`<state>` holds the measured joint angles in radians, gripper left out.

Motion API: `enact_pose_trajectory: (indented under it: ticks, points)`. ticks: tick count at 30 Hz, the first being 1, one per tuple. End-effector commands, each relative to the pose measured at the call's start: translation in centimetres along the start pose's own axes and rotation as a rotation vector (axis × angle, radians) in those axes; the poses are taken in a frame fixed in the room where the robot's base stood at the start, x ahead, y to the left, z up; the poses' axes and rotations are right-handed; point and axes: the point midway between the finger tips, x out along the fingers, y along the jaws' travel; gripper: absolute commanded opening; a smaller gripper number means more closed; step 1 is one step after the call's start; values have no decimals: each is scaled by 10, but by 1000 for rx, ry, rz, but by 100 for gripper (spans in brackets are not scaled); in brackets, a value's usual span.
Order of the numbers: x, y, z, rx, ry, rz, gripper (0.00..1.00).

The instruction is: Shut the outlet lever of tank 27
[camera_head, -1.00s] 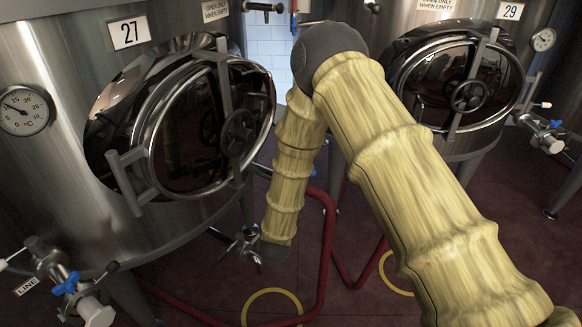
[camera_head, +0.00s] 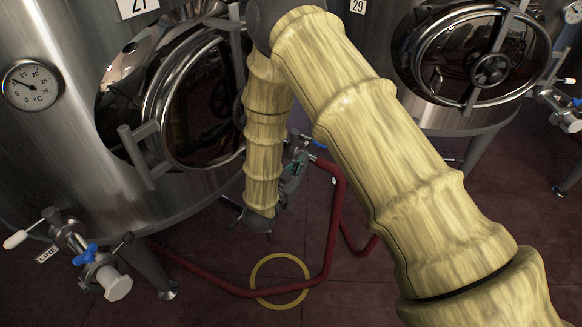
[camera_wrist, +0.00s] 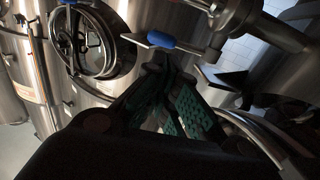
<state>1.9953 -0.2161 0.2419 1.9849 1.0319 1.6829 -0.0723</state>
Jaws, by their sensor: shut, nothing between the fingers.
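Tank 27 (camera_head: 60,140) is the large steel tank at left in the head view, its number plate (camera_head: 137,6) cut by the top edge. A lever with a blue sleeve (camera_wrist: 163,41) lies across the upper middle of the wrist view, close beyond the fingertips. A small blue piece (camera_head: 318,145) shows beside my arm at the red hose's upper end; I cannot tell whether it is the same lever. My gripper (camera_wrist: 158,66) is shut and empty, its green-padded fingers together; contact with the lever is unclear. In the head view my forearm partly hides the gripper (camera_head: 292,172).
A valve with a blue part (camera_head: 85,255) and a white-tipped handle stands at tank 27's lower left, by a LINE label (camera_head: 47,254). A red hose (camera_head: 338,225) and yellow ring (camera_head: 262,290) lie on the floor. Tank 29 (camera_head: 440,118) stands at right.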

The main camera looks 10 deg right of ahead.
Motion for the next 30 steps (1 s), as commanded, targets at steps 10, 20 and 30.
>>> enact_pose_trajectory:
  ticks: [10, 20, 30]
  points:
    - [57, 0, -1, 2, 1, 1, 0]
    - [88, -2, -1, 2, 0, -2, 0]
    - [91, -2, 0, 2, 1, -4, 0]
